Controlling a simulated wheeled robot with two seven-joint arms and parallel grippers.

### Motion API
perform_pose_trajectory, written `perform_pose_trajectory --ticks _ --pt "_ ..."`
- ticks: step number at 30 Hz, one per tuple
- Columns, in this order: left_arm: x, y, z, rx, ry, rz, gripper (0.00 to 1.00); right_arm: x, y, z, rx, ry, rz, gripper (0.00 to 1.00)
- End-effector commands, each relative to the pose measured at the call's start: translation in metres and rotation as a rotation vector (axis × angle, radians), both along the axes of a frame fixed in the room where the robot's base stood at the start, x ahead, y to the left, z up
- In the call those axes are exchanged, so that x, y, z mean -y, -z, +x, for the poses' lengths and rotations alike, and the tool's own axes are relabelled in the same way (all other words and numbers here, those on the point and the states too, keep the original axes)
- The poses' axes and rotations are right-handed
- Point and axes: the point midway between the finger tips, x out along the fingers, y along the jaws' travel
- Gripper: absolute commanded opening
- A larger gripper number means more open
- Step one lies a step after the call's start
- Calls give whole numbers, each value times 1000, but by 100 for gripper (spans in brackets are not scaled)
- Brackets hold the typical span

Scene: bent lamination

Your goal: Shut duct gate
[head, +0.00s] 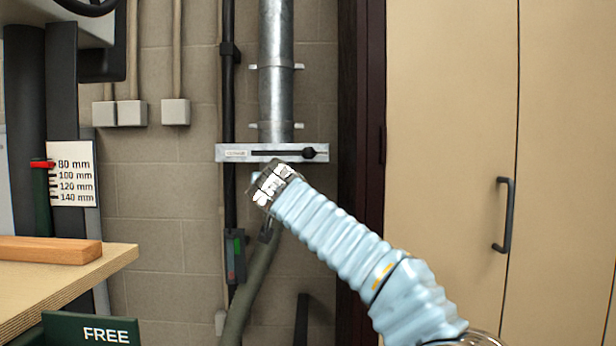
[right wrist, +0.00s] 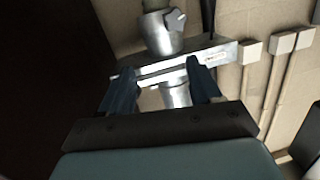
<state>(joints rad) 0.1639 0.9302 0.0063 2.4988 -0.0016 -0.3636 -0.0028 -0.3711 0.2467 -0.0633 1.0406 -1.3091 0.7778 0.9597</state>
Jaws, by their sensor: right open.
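The duct gate (head: 235,152) is a flat grey metal plate set across the round galvanised duct (head: 276,90). It has a long dark slot, with a black knob (head: 309,153) near the slot's right end. My right gripper (head: 265,182) is just below the plate in the head view, left of the knob; its fingers are hard to make out there. In the right wrist view my right gripper (right wrist: 162,84) is open, with its two blue fingers apart and the gate plate (right wrist: 158,66) showing between and beyond them. The knob cannot be made out in that view. My left gripper is not in view.
Grey wall boxes (head: 176,112) and a dark vertical pipe (head: 228,120) are left of the duct. A dark frame (head: 362,150) and beige cabinet (head: 445,120) stand right. A workbench (head: 60,285) with a wooden block (head: 45,250) is at lower left.

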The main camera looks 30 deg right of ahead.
Motion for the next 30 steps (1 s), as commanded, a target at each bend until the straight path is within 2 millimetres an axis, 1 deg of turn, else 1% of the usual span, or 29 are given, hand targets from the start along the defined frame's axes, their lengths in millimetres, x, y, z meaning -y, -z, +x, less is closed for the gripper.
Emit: perform_pose_trajectory --ticks 1,3,6,9,11,14,18,24,27,30 --pt "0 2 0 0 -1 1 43 13 -22 -16 49 39 15 63" --pt "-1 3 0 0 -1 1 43 27 -45 -34 101 84 33 63" --pt "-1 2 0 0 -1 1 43 40 -64 -49 142 123 49 63" --pt "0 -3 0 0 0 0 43 47 -71 -48 155 138 53 63" --pt "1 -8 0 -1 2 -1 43 51 -72 -42 155 139 52 63" --pt "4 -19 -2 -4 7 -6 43 62 -74 -25 152 141 51 63" --pt "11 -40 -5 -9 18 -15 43 80 -75 5 150 139 51 63" --pt "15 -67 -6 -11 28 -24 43 102 -74 41 151 138 52 63" --pt "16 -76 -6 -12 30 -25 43 108 -73 53 152 136 52 63" --pt "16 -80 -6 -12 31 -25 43 113 -71 60 153 135 53 63"
